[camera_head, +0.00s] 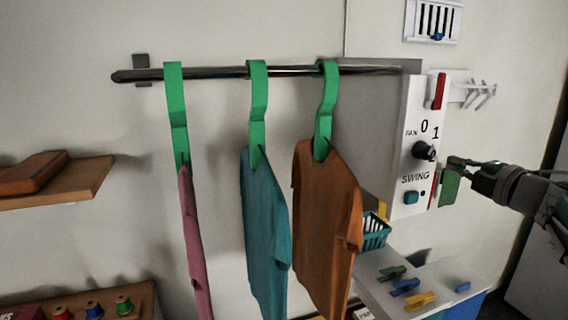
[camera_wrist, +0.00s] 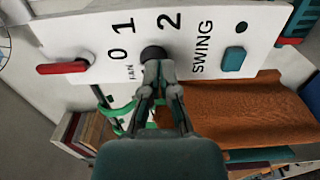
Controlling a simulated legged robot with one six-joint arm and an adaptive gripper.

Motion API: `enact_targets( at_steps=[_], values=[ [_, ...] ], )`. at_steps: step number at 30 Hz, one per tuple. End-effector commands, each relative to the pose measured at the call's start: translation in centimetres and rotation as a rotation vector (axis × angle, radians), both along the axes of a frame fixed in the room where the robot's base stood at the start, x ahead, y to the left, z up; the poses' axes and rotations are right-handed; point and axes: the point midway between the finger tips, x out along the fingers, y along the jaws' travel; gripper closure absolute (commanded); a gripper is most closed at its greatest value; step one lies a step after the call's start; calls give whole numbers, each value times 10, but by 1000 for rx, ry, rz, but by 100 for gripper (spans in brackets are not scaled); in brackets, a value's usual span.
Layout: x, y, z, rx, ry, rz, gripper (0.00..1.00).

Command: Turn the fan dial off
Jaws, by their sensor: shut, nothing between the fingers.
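The fan dial (camera_head: 424,150) is a black knob on a white control panel (camera_head: 409,192), with FAN beside it and 0 and 1 printed around it. In the wrist view the dial (camera_wrist: 153,52) shows just beyond my fingertips, with 0, 1 and 2 around it. Its pointer setting cannot be read clearly. My gripper (camera_head: 452,162) is close to the dial on the right in the head view. In the wrist view my gripper (camera_wrist: 157,68) has its fingertips together, overlapping the dial's lower edge. Whether they touch it cannot be told.
A teal SWING button (camera_head: 411,198) sits below the dial, and a red handle (camera_head: 440,91) is on the panel's edge. Pink (camera_head: 193,240), teal (camera_head: 266,225) and orange (camera_head: 328,220) shirts hang from a dark rail (camera_head: 220,72). A teal basket (camera_head: 374,232) hangs below the panel.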

Motion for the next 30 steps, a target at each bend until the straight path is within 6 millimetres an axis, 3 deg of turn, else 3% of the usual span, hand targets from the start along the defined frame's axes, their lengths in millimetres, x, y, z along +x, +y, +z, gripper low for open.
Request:
enact_targets(
  at_steps=[10, 30],
  values=[
    [33, 12, 0, 0, 0, 1, 100],
    [36, 15, 1, 0, 0, 0, 100]
  ],
)
